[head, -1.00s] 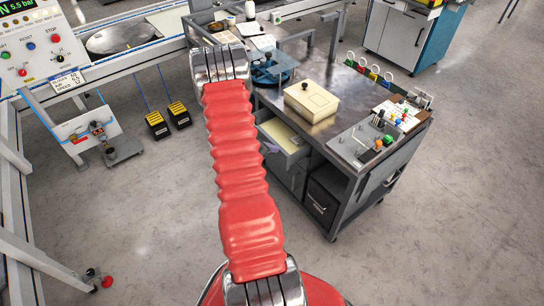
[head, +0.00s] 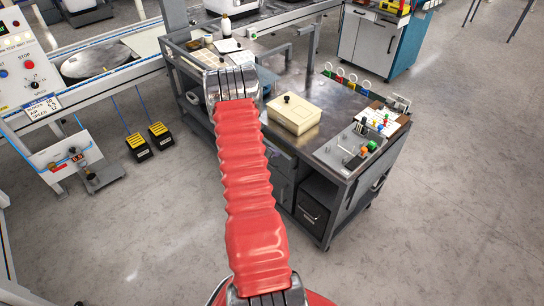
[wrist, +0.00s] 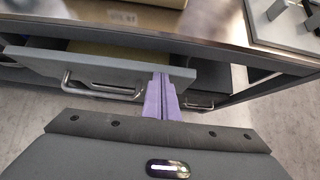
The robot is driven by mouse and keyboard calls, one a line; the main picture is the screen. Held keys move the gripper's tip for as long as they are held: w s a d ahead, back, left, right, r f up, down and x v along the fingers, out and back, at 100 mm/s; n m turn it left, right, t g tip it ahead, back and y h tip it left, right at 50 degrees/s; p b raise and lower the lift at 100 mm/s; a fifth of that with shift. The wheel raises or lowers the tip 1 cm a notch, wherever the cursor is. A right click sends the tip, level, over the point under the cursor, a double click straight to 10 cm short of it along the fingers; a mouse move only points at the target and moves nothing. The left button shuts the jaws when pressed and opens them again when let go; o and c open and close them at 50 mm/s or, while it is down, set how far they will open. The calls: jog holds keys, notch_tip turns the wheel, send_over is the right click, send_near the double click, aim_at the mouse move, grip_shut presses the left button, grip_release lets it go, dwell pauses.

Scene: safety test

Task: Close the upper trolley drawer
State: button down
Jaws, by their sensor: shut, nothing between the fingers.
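The upper trolley drawer (wrist: 100,68) has a grey front with a metal bar handle (wrist: 100,88). In the wrist view it stands partly open, with a gap between its front and the tabletop edge and something yellowish inside. My gripper (wrist: 162,78) has purple fingers, shut and empty, at the right part of the drawer front, right of the handle. Whether they touch the front I cannot tell. In the head view my red arm hides the gripper and much of the drawer. The trolley's metal top (head: 335,95) shows right of my arm.
A cream box (head: 294,117) and a grey panel with coloured knobs (head: 358,147) stand on the trolley. A dark bin (head: 312,208) sits in its lower shelf. Another handle (wrist: 195,103) shows lower right in the wrist view. The floor to the right is clear.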

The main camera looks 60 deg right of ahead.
jog(key=a+f+v, duration=0.2)
jog(key=v, duration=1)
jog(key=shift+w+a+r, duration=0.2)
jog(key=shift+w+r, duration=0.05)
jog(key=shift+w, duration=0.25)
